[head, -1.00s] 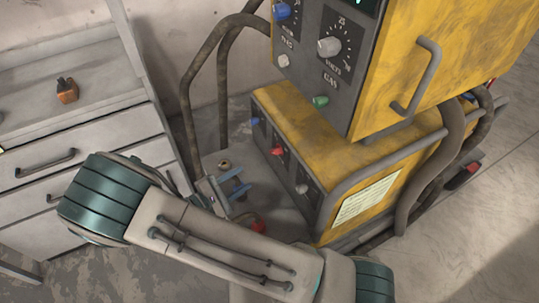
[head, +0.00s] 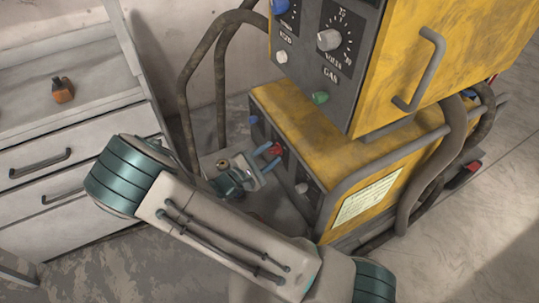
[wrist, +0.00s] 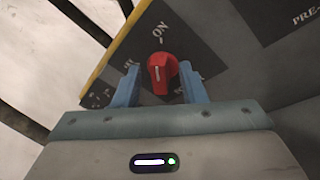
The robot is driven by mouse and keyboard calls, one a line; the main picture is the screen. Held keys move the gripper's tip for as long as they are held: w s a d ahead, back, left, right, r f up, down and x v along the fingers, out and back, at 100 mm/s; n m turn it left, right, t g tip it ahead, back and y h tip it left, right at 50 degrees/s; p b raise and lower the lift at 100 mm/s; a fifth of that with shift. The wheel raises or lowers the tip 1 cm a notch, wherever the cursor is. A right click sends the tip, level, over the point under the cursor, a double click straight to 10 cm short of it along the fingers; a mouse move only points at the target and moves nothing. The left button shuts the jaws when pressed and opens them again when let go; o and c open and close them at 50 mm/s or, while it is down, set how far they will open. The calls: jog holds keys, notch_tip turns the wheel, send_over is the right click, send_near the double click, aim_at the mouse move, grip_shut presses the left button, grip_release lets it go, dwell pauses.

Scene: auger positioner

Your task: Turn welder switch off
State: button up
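The welder (head: 300,115) is a yellow machine with dark front panels. Its red switch knob (wrist: 161,68) is on the lower panel, below the "ON" label in the wrist view; its pale pointer line points up, roughly toward that label. The knob also shows in the head view (head: 275,149), partly covered by my fingers. My gripper (wrist: 159,77) is open, with one blue finger on each side of the knob. A gap shows on both sides, and I see no firm contact. Part of the lettering below the knob is hidden behind the fingers.
A blue knob (head: 253,120) and a white knob (head: 302,188) flank the red one on the lower panel. The upper unit overhangs above. Bent pipes (head: 190,90) stand left of the welder, and a drawer cabinet (head: 75,150) stands at far left.

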jog(key=shift+w+d, duration=0.15)
jog(key=shift+d, duration=0.05)
grip_shut()
